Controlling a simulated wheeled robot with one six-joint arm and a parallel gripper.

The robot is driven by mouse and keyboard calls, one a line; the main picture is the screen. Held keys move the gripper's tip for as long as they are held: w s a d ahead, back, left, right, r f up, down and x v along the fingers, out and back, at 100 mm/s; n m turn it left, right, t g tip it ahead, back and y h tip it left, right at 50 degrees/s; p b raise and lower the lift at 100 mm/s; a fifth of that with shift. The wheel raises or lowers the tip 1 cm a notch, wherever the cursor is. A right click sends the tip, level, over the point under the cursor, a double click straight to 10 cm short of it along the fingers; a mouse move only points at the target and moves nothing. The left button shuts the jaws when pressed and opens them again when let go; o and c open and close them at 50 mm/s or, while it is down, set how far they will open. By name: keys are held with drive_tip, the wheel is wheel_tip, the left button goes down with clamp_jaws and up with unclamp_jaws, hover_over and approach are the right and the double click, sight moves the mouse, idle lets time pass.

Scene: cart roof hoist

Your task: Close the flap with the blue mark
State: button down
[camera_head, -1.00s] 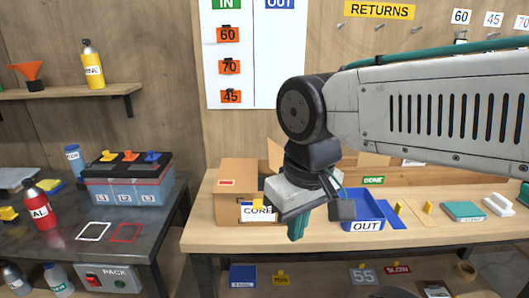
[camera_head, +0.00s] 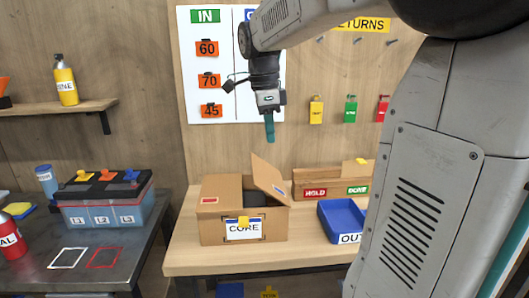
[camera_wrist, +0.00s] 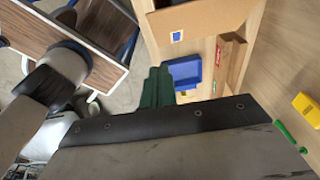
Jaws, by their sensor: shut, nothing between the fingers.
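A cardboard box (camera_head: 222,227) with a CORE label stands on the wooden bench. Its left flap (camera_head: 221,188) lies flat and bears a red mark. Its right flap (camera_head: 270,177) stands up, tilted open, leaving a dark gap beside it. In the wrist view a cardboard flap (camera_wrist: 205,18) at the top carries a small blue mark (camera_wrist: 176,36). My gripper (camera_head: 269,135), with teal fingers, is shut and empty. It points down, well above the raised flap and apart from it. Its fingers also show in the wrist view (camera_wrist: 157,88).
A blue OUT tray (camera_head: 338,222) is right of the box. A wooden rack (camera_head: 318,180) with HOLD and DONE labels stands behind. A battery (camera_head: 105,208) sits on the left table.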

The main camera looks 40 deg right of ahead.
hover_over(266, 189)
drive_tip(key=s+d, duration=0.1)
drive_tip(key=d, duration=0.1)
drive_tip(key=f, duration=0.8)
drive_tip(key=shift+a+f, duration=0.2)
drive_tip(key=shift+f, duration=0.15)
drive_tip(key=shift+w+a+f, duration=0.2)
drive_tip(key=shift+a+f, duration=0.15)
drive_tip(key=shift+f, duration=0.2)
drive_tip(key=shift+w+a+f, duration=0.2)
drive_tip(key=shift+a+f, duration=0.1)
drive_tip(key=shift+f, duration=0.2)
drive_tip(key=shift+w+a+f, duration=0.25)
drive_tip(key=shift+a+f, duration=0.15)
drive_tip(key=shift+f, duration=0.2)
drive_tip(key=shift+f, duration=0.1)
